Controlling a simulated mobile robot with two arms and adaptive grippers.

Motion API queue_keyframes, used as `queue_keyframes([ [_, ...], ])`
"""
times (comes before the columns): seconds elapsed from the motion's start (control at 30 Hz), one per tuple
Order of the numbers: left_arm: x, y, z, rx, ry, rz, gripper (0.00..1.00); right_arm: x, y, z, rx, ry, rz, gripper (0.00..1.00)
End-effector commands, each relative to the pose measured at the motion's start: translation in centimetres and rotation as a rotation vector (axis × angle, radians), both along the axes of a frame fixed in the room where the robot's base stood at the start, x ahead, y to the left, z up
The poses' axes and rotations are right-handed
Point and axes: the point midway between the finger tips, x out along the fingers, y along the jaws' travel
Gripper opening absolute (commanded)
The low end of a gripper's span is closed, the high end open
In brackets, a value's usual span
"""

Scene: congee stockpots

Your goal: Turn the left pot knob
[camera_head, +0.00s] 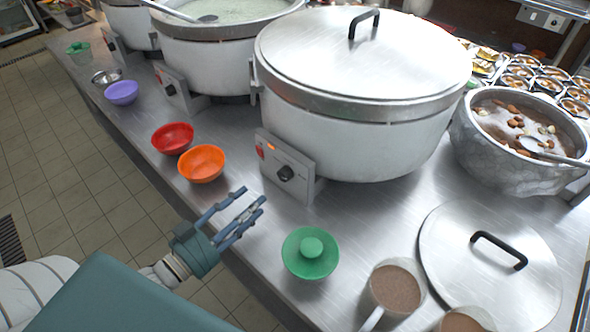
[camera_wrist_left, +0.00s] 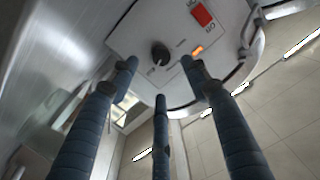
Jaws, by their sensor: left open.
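A large white stockpot (camera_head: 352,135) with a steel lid stands on the steel counter. Its front control panel carries a black knob (camera_head: 286,172) and a red switch (camera_head: 261,153). My left gripper (camera_head: 252,202) is open and empty, over the counter's front edge, to the lower left of the knob and apart from it. In the left wrist view the knob (camera_wrist_left: 160,54) shows between and beyond the spread fingers of my left gripper (camera_wrist_left: 159,76). The red switch (camera_wrist_left: 202,15) and a lit orange light (camera_wrist_left: 197,50) are beside it there. My right gripper is not in view.
An orange bowl (camera_head: 201,164) and a red bowl (camera_head: 172,138) sit left of the panel. A second pot (camera_head: 212,62) stands behind left.

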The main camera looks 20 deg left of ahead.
Motion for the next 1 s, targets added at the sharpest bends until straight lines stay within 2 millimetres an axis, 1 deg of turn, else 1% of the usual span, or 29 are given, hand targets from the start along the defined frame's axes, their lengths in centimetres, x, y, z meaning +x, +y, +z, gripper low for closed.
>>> queue_keyframes([
  [0.03, 0.1, -0.1, 0.1, -0.001, -0.001, -0.001, 0.47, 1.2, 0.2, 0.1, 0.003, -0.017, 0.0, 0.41],
  [0.1, 0.7, -0.2, 0.2, -0.001, -0.004, -0.001, 0.47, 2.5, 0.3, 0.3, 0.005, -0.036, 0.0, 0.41],
  [0.17, 1.4, -0.5, 0.2, -0.002, -0.005, 0.0, 0.47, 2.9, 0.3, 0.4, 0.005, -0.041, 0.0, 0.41],
  [0.27, 3.0, -0.9, 0.3, -0.001, -0.007, -0.001, 0.47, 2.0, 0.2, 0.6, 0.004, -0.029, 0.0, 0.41],
  [0.4, 5.6, -1.7, 0.3, -0.003, -0.006, 0.0, 0.47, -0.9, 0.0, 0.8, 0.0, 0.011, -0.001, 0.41],
  [0.5, 7.2, -2.2, 0.2, -0.002, -0.004, 0.0, 0.47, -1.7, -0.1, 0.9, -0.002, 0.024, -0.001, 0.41],
  [0.57, 8.1, -2.4, 0.2, -0.002, -0.004, 0.0, 0.47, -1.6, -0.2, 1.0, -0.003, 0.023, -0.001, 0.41],
  [0.73, 9.7, -2.9, 0.0, -0.001, -0.001, 0.001, 0.47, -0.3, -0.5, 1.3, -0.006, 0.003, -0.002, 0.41],
  [0.9, 10.3, -3.1, -0.1, 0.0, -0.001, -0.001, 0.47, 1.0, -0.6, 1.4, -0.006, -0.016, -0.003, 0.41],
  [1.0, 10.3, -3.1, -0.1, 0.0, 0.0, -0.001, 0.47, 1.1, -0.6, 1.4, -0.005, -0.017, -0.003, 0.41],
])
